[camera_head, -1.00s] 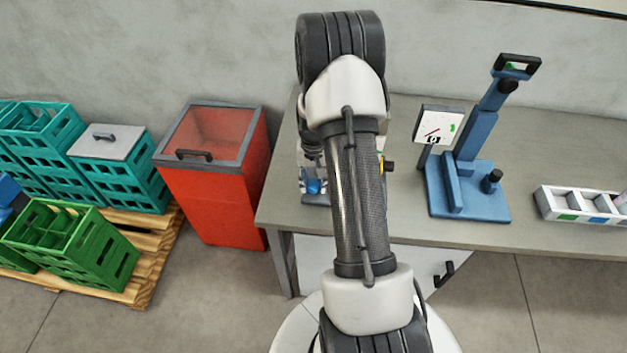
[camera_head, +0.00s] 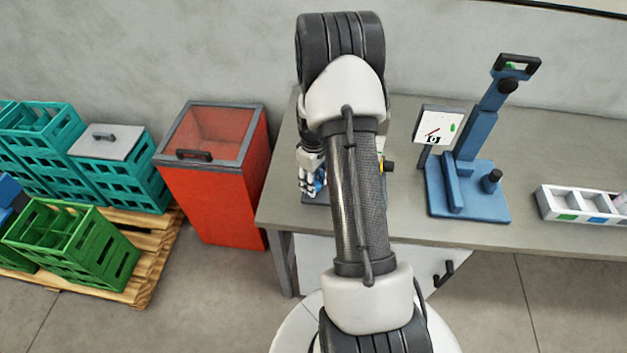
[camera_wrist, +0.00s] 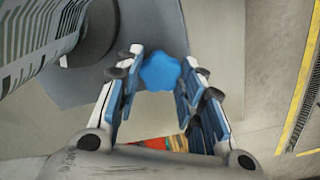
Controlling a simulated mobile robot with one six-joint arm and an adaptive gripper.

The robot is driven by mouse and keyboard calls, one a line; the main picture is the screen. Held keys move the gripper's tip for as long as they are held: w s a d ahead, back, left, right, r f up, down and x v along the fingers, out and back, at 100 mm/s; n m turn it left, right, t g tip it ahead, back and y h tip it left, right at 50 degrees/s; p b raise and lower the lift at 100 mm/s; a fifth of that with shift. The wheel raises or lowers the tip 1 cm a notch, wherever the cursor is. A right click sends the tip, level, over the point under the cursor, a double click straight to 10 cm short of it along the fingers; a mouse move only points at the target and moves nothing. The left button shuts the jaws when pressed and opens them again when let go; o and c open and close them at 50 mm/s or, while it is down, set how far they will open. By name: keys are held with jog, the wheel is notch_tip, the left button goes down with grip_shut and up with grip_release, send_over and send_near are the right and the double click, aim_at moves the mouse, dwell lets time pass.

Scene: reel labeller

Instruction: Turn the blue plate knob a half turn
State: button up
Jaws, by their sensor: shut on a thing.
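The blue plate knob (camera_wrist: 160,72) has a lobed edge and shows between the fingertips in the wrist view. My gripper (camera_wrist: 160,84) is shut on it, with one finger on each side. In the head view a small part of the blue knob (camera_head: 320,182) shows at the left of my arm, below my gripper (camera_head: 312,178). My arm hides most of the machine that carries the knob.
A blue stand (camera_head: 466,190) with a small dial panel (camera_head: 438,126) is on the table (camera_head: 400,220), right of my arm. A compartment tray (camera_head: 546,204) lies farther right. A red bin (camera_head: 212,180) and crates (camera_head: 70,250) stand at the left.

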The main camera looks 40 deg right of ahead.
jog(key=n, duration=0.5)
jog(key=shift+n, duration=0.3)
dwell(0.4)
jog(key=o, duration=1.1)
notch_tip(320, 180, up, 12)
dwell(0.3)
